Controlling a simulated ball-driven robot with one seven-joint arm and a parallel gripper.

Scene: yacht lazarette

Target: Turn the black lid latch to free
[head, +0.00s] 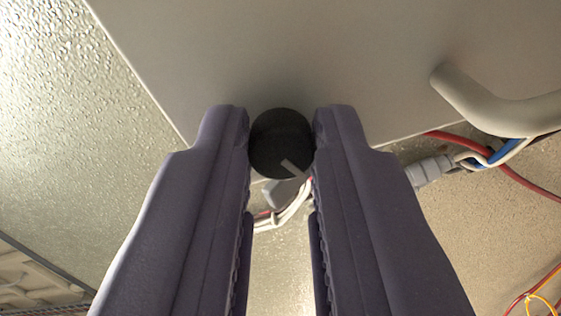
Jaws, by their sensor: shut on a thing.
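The black lid latch (279,141) is a round dark knob near the lower edge of a pale grey panel. A light grey mark on its face points to the lower right. My gripper (281,142) has one finger on the left side and one on the right side of the knob, and is shut on it. The fingers hide the knob's outer sides and part of the panel edge.
A pale curved handle (490,103) sits on the panel (300,50) at the right. Red, blue and white cables (490,160) with a grey connector (430,170) run below it. Red and yellow wires (540,300) show at the lower right.

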